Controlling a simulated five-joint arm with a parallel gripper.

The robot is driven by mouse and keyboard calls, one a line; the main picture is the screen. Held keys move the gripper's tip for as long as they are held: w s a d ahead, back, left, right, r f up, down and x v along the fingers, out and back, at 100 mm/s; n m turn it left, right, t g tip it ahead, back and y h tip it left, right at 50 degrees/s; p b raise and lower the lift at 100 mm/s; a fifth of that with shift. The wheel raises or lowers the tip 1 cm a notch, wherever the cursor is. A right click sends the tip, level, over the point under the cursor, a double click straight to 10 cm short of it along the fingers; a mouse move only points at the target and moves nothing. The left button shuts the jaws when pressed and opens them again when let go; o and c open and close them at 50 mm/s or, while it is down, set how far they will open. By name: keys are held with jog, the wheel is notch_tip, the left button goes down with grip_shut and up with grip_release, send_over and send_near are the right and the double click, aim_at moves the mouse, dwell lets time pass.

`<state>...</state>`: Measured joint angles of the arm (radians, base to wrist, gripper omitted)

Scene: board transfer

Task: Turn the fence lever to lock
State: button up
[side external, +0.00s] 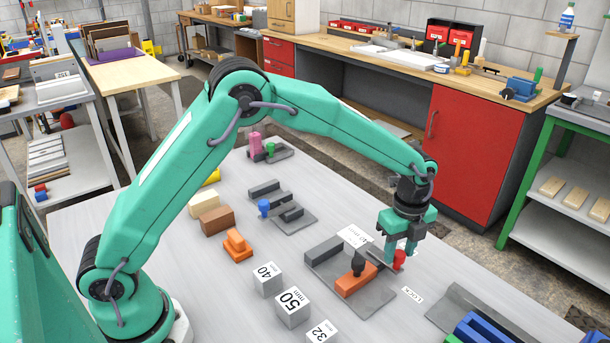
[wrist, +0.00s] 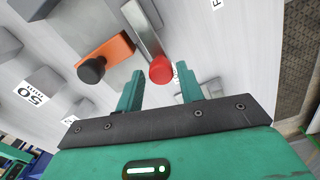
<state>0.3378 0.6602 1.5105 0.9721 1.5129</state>
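The fence lever is a grey bar (wrist: 143,25) ending in a red knob (wrist: 161,69). In the side external view the knob (side external: 399,261) shows beside my fingers, near the right edge of a grey base plate (side external: 375,304). My gripper (side external: 401,263) points down over the knob. In the wrist view its two fingers are apart, with the knob between the tips and clear space on both sides. Contact cannot be seen. An orange block (side external: 356,280) with a black knob (side external: 358,262) sits on the plate beside the lever. A LOCK label (side external: 413,295) lies right of the plate.
Another label (side external: 353,236) lies behind the plate. A grey fixture with blue parts (side external: 485,328) is at front right. Other fixtures (side external: 283,208) and brown and orange blocks stand farther left.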

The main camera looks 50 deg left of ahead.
jog(key=shift+o, duration=0.7)
jog(key=shift+r, duration=3.9)
